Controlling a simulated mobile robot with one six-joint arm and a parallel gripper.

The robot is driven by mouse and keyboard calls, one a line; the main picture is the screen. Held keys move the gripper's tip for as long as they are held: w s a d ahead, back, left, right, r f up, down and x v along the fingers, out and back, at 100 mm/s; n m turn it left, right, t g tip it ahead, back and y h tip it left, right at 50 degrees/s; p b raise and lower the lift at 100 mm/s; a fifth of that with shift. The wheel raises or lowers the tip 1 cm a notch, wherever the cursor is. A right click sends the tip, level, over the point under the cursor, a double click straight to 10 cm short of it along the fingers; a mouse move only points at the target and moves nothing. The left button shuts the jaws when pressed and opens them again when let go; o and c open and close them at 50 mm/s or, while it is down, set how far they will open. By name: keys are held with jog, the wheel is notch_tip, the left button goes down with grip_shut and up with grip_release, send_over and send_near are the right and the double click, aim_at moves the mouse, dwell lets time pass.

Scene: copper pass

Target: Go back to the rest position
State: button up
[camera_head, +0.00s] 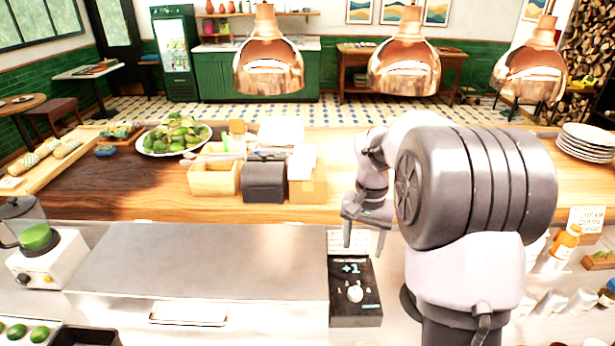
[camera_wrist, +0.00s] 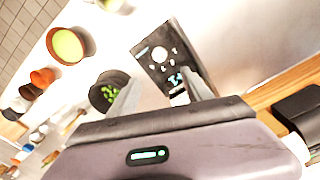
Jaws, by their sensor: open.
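My gripper (camera_head: 366,236) is open and empty. In the head view it hangs just above and behind a small black panel (camera_head: 354,292) with a white knob and a lit "+1". In the wrist view my gripper (camera_wrist: 160,92) shows its two fingers spread apart, with the black panel (camera_wrist: 165,55) beyond them. Nothing is between the fingers. My arm bends down to the left in the head view and covers part of the wooden counter.
A wide steel lid (camera_head: 200,262) lies left of the panel. Wooden boxes (camera_head: 214,180) and a dark box (camera_head: 264,182) stand on the counter behind. Copper lamps (camera_head: 404,68) hang above. Bottles (camera_head: 562,250) and stacked plates (camera_head: 586,140) are at right.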

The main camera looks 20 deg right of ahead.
jog(key=s+a+r+n+t+y+b, duration=0.15)
jog(key=s+a+t+b, duration=0.25)
jog(key=s+a+b, duration=0.85)
jog(key=s+a+f+n+t, duration=0.1)
jog(key=s+a, duration=0.1)
jog(key=s, duration=0.3)
jog(key=s+a+f, duration=0.2)
jog(key=s+a, duration=0.1)
jog(key=s, duration=0.3)
jog(key=shift+a+f+n+t, duration=0.15)
jog(key=shift+f+n+t, duration=0.15)
jog(key=shift+n+t, duration=0.1)
jog(key=shift+y, duration=0.25)
